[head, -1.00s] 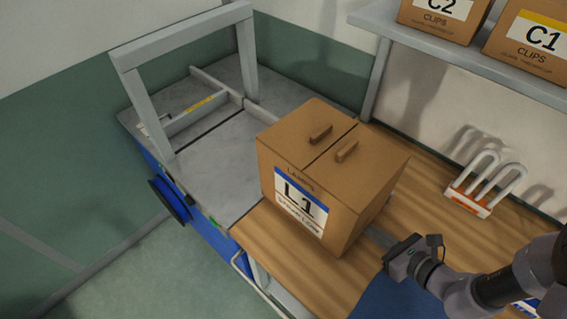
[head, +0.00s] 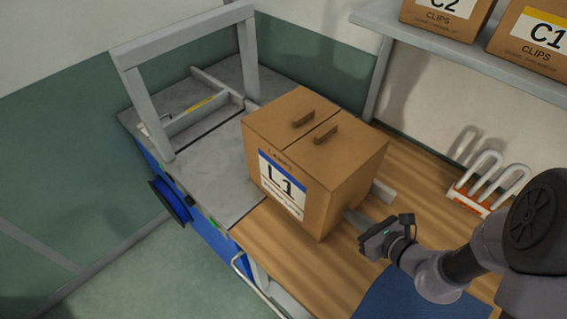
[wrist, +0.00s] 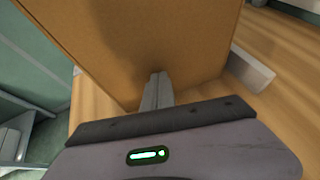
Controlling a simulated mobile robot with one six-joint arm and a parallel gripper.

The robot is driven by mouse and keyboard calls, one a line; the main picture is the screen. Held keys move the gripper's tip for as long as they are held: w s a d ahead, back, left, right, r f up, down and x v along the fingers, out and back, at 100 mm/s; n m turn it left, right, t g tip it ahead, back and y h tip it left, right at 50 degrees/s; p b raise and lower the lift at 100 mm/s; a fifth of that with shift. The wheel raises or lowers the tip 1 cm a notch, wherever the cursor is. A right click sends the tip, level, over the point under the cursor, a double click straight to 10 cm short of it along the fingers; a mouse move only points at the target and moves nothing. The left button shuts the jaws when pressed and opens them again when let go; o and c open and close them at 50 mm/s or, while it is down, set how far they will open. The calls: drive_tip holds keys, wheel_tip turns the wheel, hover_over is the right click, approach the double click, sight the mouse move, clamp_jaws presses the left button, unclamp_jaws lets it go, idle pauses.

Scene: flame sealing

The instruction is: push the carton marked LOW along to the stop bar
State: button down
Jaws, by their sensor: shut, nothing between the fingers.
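A brown carton (head: 318,180) marked L1 and LAMPS stands upright, straddling the wooden bench top and the grey bed (head: 205,190). Its smaller label print is too small to read. A grey crossbar with a yellow strip (head: 197,108), seemingly the stop bar, lies across the far part of the bed, with clear bed between it and the carton. My gripper (head: 358,220) is shut and empty, low at the carton's near right side. In the wrist view the fingertips (wrist: 158,88) are against or almost against the carton's face (wrist: 130,45); I cannot tell which.
A grey frame (head: 190,40) arches over the bed between carton and crossbar. A short grey bar (head: 384,192) lies behind the carton on the bench. A white rack (head: 485,180) stands at the right. A shelf above holds cartons marked C2 (head: 440,12) and C1 (head: 530,35).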

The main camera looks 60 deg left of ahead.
drive_tip(key=shift+s+a+b, duration=0.2)
drive_tip(key=shift+s+a, duration=0.35)
drive_tip(key=shift+a, duration=2.2)
drive_tip(key=shift+s+a+b, duration=0.15)
drive_tip(key=shift+s+a, duration=0.4)
drive_tip(key=shift+a, duration=2.2)
drive_tip(key=shift+s+a+b, duration=0.2)
drive_tip(key=shift+s+a, duration=0.35)
drive_tip(key=shift+a, duration=2.2)
drive_tip(key=d, duration=0.3)
drive_tip(key=w+d, duration=0.1)
drive_tip(key=d, duration=0.2)
drive_tip(key=shift+w+b, duration=0.2)
drive_tip(key=shift+b, duration=0.15)
